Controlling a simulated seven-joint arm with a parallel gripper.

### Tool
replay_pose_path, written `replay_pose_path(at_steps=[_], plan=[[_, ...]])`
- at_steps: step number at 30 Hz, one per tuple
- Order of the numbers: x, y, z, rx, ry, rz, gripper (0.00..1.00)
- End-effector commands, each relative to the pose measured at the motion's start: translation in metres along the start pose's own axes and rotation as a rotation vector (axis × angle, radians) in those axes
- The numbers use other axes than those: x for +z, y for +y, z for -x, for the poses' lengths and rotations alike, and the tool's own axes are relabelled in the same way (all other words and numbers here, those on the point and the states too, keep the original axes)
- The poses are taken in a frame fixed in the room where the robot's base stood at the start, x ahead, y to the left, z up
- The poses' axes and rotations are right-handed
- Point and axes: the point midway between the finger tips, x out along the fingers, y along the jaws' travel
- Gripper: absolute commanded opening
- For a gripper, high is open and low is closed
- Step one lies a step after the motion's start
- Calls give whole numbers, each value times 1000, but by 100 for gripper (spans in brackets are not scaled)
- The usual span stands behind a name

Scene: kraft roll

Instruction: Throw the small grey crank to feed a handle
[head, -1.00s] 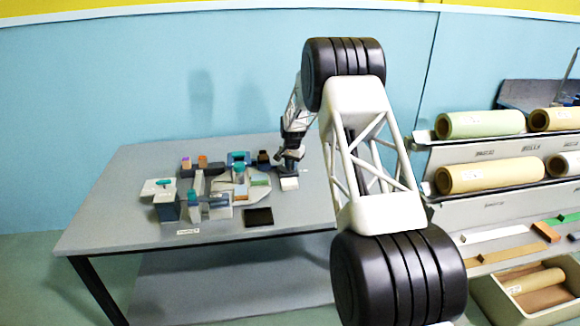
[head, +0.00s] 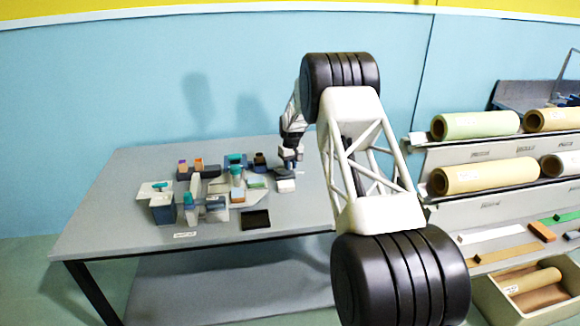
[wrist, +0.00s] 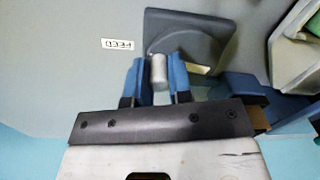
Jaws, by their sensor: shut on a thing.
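The small grey crank shows in the wrist view as a grey rounded knob (wrist: 159,69) beside a dark grey housing (wrist: 190,38). My gripper (wrist: 158,76) has its two blue fingers on either side of the knob and is shut on it. A label reading FEED (wrist: 118,44), upside down in this view, lies on the table left of the housing. In the head view my gripper (head: 287,168) is low at the right end of the bench, just above a small pale block (head: 286,186). The crank is too small to make out there.
A fixture with teal-topped posts (head: 190,200) and small coloured blocks stands left of my gripper on the grey table (head: 130,215). A black pad (head: 256,219) lies in front. Paper rolls (head: 485,175) sit on a rack at right. The table's left front is clear.

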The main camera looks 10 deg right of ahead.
Motion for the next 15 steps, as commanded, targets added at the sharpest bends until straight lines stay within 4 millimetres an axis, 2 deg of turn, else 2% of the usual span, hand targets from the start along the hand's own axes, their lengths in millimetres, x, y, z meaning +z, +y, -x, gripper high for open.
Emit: replay_pose_path(at_steps=[6,15], plan=[[-3,2,1,1,-2,122,0],[-5,2,1,1,-4,185,0]])
